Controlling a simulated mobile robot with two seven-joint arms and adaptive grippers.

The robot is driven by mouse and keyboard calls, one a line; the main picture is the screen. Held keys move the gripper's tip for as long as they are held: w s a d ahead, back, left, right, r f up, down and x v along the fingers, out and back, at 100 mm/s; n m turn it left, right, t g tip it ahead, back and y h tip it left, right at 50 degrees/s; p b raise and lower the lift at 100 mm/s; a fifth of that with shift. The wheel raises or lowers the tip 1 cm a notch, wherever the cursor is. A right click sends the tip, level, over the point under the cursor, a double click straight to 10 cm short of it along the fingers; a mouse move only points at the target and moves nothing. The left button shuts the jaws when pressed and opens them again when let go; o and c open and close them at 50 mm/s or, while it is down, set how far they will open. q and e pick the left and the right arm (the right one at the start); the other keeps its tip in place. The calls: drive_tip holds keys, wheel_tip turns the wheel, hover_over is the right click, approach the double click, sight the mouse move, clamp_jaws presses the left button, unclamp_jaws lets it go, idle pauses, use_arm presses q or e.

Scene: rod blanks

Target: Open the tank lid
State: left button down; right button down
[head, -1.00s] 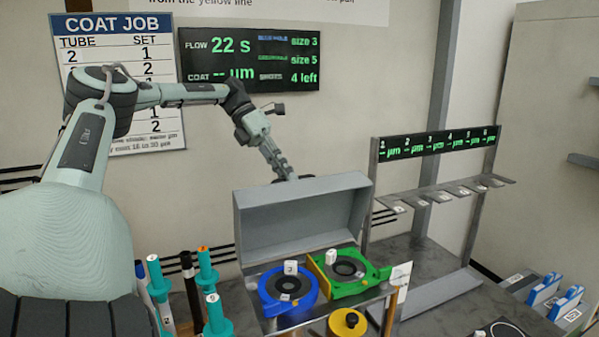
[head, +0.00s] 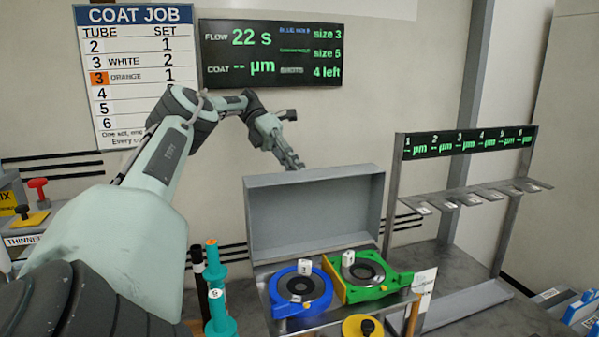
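The tank lid (head: 315,212) is a grey, shallow box-shaped cover. It stands raised at the back of the tank, its hollow inner side facing me. Below it the open tank shows a blue round holder (head: 278,292) on the left and a green one (head: 390,287) on the right, each with a dark round centre. My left gripper (head: 294,164) is just above and behind the lid's top edge, near its middle. Its fingers are small and seen from the side, so I cannot tell their opening or whether they touch the lid. My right gripper is not in view.
Teal tubes (head: 216,312) and a black-capped one stand left of the tank. A yellow disc with a black knob (head: 362,328) is in front. A rack with hooks (head: 470,196) stands right. A thinner station (head: 25,215) is at far left.

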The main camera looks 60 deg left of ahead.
use_arm(q)
drive_tip(key=shift+s+f, duration=0.3)
drive_tip(key=shift+f, duration=0.2)
drive_tip(key=c, duration=1.6)
unclamp_jaws()
drive_tip(key=shift+w+a+f, duration=0.1)
drive_tip(key=shift+a, duration=0.05)
drive_tip(key=shift+o, duration=0.3)
drive_tip(key=shift+w+r, duration=0.1)
drive_tip(key=shift+r, duration=0.2)
